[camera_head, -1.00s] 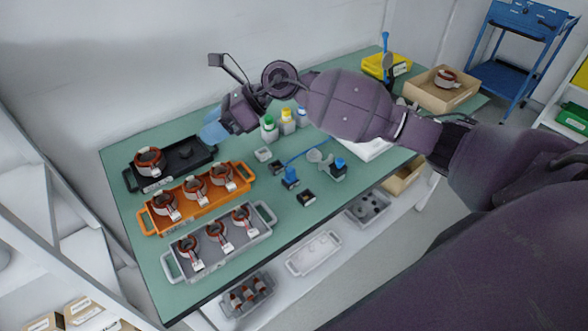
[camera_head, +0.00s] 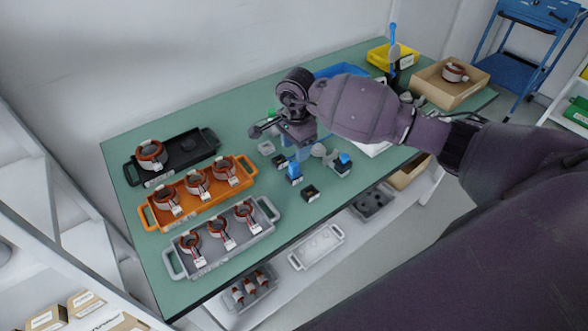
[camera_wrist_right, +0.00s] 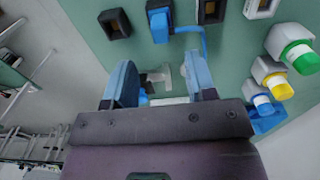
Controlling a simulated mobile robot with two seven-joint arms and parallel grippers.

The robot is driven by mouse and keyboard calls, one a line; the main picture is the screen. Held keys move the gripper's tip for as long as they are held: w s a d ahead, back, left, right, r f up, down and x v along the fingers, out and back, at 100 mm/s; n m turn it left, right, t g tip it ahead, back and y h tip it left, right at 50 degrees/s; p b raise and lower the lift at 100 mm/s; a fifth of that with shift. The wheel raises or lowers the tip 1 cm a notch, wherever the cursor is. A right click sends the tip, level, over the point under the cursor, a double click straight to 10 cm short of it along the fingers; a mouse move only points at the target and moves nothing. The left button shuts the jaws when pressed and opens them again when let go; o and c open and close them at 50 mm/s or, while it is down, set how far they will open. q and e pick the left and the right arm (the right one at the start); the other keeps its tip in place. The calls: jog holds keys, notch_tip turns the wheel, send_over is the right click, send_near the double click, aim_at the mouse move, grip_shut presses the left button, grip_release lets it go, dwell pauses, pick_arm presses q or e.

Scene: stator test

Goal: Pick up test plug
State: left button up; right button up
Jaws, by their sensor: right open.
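The blue test plug (camera_head: 294,172) stands upright on the green table, among small dark blocks. In the right wrist view a blue plug (camera_wrist_right: 160,24) with a blue cable shows near the top, beyond the fingertips. My right gripper (camera_head: 300,152) hangs fingers down just behind the plug in the head view, and appears apart from it. In the wrist view its two blue fingers (camera_wrist_right: 162,72) are spread. A grey-white piece shows between them, but I cannot tell its distance. My arm hides part of the table behind the gripper. My left gripper is out of view.
Black (camera_head: 203,138), orange (camera_head: 246,163) and grey (camera_head: 270,212) trays with copper stators stand at the left. Dark sockets (camera_wrist_right: 115,24) flank the plug. A cardboard box (camera_head: 470,88) stands back right.

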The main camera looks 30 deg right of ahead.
aim_at(297, 164)
jog(key=shift+w+d+f, duration=0.1)
jog(key=shift+f, duration=1.65)
jog(key=shift+d+f, duration=0.1)
jog(key=shift+f, duration=1.6)
jog(key=c, duration=0.8)
